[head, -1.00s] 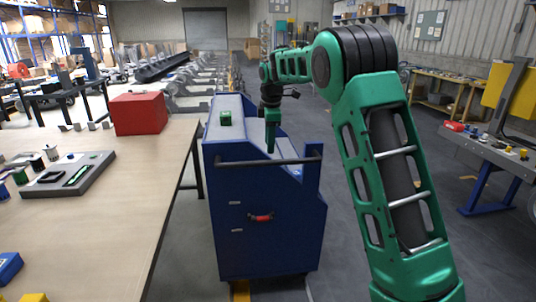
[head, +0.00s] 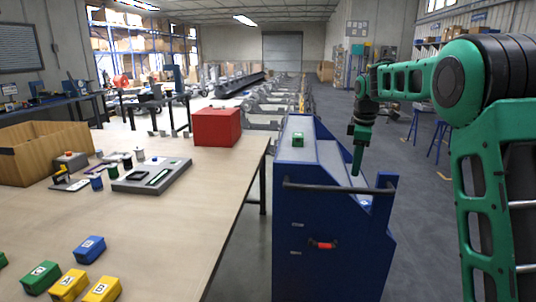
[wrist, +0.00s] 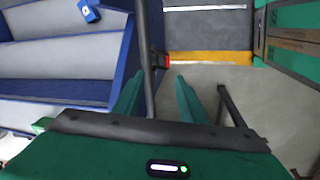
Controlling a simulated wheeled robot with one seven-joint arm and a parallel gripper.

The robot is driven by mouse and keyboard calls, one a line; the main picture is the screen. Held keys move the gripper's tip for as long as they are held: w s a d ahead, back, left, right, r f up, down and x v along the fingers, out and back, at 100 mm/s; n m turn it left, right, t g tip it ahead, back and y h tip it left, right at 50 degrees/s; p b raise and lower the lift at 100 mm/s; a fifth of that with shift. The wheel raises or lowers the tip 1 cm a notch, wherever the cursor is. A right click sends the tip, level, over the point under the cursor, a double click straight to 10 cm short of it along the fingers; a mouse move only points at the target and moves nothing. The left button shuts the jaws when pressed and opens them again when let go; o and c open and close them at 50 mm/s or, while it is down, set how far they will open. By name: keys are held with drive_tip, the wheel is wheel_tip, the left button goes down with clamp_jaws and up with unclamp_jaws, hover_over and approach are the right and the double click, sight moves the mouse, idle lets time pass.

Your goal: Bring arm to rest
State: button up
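My gripper (head: 357,172) hangs pointing down from my green arm (head: 405,78), above the front end of a blue cart (head: 325,250). In the wrist view its two green fingers (wrist: 158,98) are spread apart with a clear gap between them. No held object shows there. The cart's dark handle bar (wrist: 148,50) appears between the fingers in that view; I cannot tell how far below them it lies. In the head view the fingertip ends close to the handle bar (head: 315,187). The arm is raised and bent, at the right of the picture.
A wooden table (head: 215,205) fills the left, carrying a red box (head: 217,127), a grey tray (head: 130,186), a cardboard box (head: 45,165) and coloured blocks (head: 90,250). A small green block (head: 298,140) sits on the cart. Open floor (head: 425,190) lies right of the cart.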

drive_tip(key=s+d+m+g, duration=0.1)
drive_tip(key=s+d+m, duration=0.35)
drive_tip(key=s, duration=0.75)
drive_tip(key=s+d+m, duration=0.4)
drive_tip(key=s+m, duration=0.2)
drive_tip(key=s, duration=0.6)
drive_tip(key=s+f+m, duration=0.3)
drive_tip(key=s, duration=0.5)
drive_tip(key=s+f+m, duration=0.3)
drive_tip(key=s, duration=0.6)
drive_tip(key=s+a+f+m+g, duration=0.1)
drive_tip(key=s+f+m, duration=0.2)
drive_tip(key=s, duration=0.5)
drive_tip(key=shift+s+f+y, duration=0.25)
drive_tip(key=shift+s+y, duration=0.05)
drive_tip(key=shift+s, duration=0.05)
drive_tip(key=shift+m, duration=0.25)
drive_tip(key=shift+w+f, duration=0.25)
drive_tip(key=shift+w, duration=0.35)
